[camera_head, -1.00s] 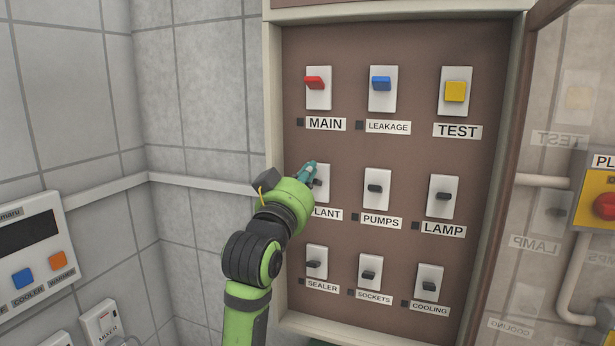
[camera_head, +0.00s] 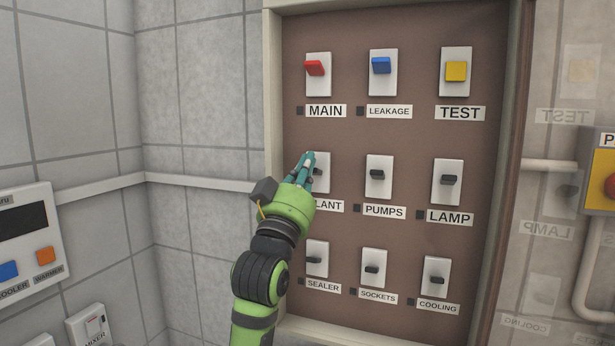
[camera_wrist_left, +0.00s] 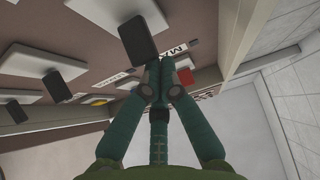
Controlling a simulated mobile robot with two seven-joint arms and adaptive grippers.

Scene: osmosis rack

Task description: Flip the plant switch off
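The plant switch (camera_head: 323,173) is a white plate with a dark lever, at the left of the panel's middle row, above the partly covered PLANT label (camera_head: 329,206). My left gripper (camera_head: 308,158) is in front of its left side and hides part of the plate and lever. In the left wrist view, the teal fingers (camera_wrist_left: 161,75) come together at their tips, with nothing clearly held. A dark lever (camera_wrist_left: 138,36) stands right by the fingertips there; whether they touch it I cannot tell. My right gripper is not in view.
The pumps switch (camera_head: 378,175) is to the right, the sealer switch (camera_head: 317,259) below, and the red main switch (camera_head: 315,68) above. The cabinet's raised left frame (camera_head: 274,100) is close to my left arm. A transparent door (camera_head: 550,120) stands open at right.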

